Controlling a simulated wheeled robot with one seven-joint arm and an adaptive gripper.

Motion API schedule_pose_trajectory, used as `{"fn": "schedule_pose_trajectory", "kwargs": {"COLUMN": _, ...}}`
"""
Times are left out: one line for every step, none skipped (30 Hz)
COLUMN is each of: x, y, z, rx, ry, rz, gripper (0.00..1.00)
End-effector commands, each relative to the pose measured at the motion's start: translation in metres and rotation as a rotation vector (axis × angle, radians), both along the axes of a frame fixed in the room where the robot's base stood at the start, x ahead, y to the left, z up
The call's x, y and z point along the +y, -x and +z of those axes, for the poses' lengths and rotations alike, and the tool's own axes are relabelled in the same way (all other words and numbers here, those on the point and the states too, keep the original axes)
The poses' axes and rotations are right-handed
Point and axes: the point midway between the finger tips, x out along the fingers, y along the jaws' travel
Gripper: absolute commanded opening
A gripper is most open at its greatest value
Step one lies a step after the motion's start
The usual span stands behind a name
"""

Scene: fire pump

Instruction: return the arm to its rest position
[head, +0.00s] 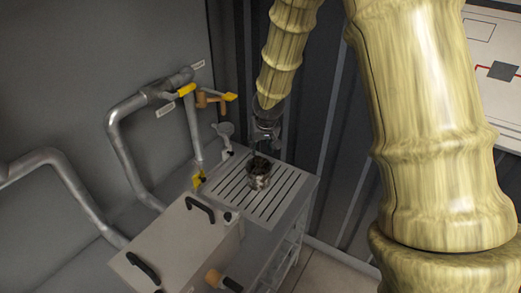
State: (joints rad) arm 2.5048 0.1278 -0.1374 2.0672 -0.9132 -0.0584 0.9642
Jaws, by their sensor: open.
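My arm (285,50) has a yellow, bamboo-like surface and reaches down from the top of the head view. My gripper (264,140) hangs at its end, pointing down, small and dark grey. It is just above a small metal container (258,178) with dark contents, standing on a slatted grey top (285,205). The gripper is open. Its fingertips are small and partly dark against the background, so I cannot tell whether they touch the container.
A grey cabinet with black handles (200,209) stands below. Metal pipes (125,150) with yellow-tipped valves (187,90) run along the left wall. A dark ribbed wall (345,150) is behind the gripper. A white panel (495,45) is at upper right. Bare floor (315,270) shows at bottom centre.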

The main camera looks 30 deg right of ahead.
Motion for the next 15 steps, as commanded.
{"fn": "schedule_pose_trajectory", "kwargs": {"x": 0.0003, "y": 0.0007, "z": 0.0022, "rx": -0.001, "ry": 0.000, "rz": 0.000, "gripper": 0.44}}
{"fn": "schedule_pose_trajectory", "kwargs": {"x": 0.0005, "y": 0.0011, "z": 0.0032, "rx": -0.001, "ry": 0.000, "rz": 0.000, "gripper": 0.44}}
{"fn": "schedule_pose_trajectory", "kwargs": {"x": 0.0006, "y": 0.0015, "z": 0.0043, "rx": -0.001, "ry": 0.000, "rz": 0.000, "gripper": 0.44}}
{"fn": "schedule_pose_trajectory", "kwargs": {"x": 0.0007, "y": 0.0017, "z": 0.0049, "rx": 0.000, "ry": 0.000, "rz": 0.000, "gripper": 0.44}}
{"fn": "schedule_pose_trajectory", "kwargs": {"x": 0.0007, "y": 0.0018, "z": 0.0053, "rx": 0.000, "ry": 0.000, "rz": 0.000, "gripper": 0.44}}
{"fn": "schedule_pose_trajectory", "kwargs": {"x": 0.0007, "y": 0.0020, "z": 0.0055, "rx": 0.000, "ry": 0.000, "rz": 0.000, "gripper": 0.44}}
{"fn": "schedule_pose_trajectory", "kwargs": {"x": 0.0008, "y": 0.0021, "z": 0.0057, "rx": 0.000, "ry": 0.000, "rz": 0.000, "gripper": 0.44}}
{"fn": "schedule_pose_trajectory", "kwargs": {"x": 0.0008, "y": 0.0021, "z": 0.0057, "rx": 0.000, "ry": 0.000, "rz": 0.000, "gripper": 0.44}}
{"fn": "schedule_pose_trajectory", "kwargs": {"x": 0.0007, "y": 0.0021, "z": 0.0057, "rx": 0.000, "ry": 0.000, "rz": 0.000, "gripper": 0.44}}
{"fn": "schedule_pose_trajectory", "kwargs": {"x": 0.0007, "y": 0.0021, "z": 0.0056, "rx": 0.000, "ry": 0.000, "rz": 0.000, "gripper": 0.44}}
{"fn": "schedule_pose_trajectory", "kwargs": {"x": 0.0007, "y": 0.0021, "z": 0.0056, "rx": 0.000, "ry": 0.000, "rz": 0.000, "gripper": 0.44}}
{"fn": "schedule_pose_trajectory", "kwargs": {"x": 0.0007, "y": 0.0021, "z": 0.0056, "rx": 0.000, "ry": 0.000, "rz": 0.000, "gripper": 0.44}}
{"fn": "schedule_pose_trajectory", "kwargs": {"x": 0.0007, "y": 0.0021, "z": 0.0056, "rx": 0.000, "ry": 0.000, "rz": 0.000, "gripper": 0.44}}
{"fn": "schedule_pose_trajectory", "kwargs": {"x": 0.0006, "y": 0.0021, "z": 0.0055, "rx": 0.000, "ry": 0.000, "rz": 0.000, "gripper": 0.44}}
{"fn": "schedule_pose_trajectory", "kwargs": {"x": 0.0006, "y": 0.0021, "z": 0.0055, "rx": 0.000, "ry": 0.000, "rz": 0.000, "gripper": 0.44}}
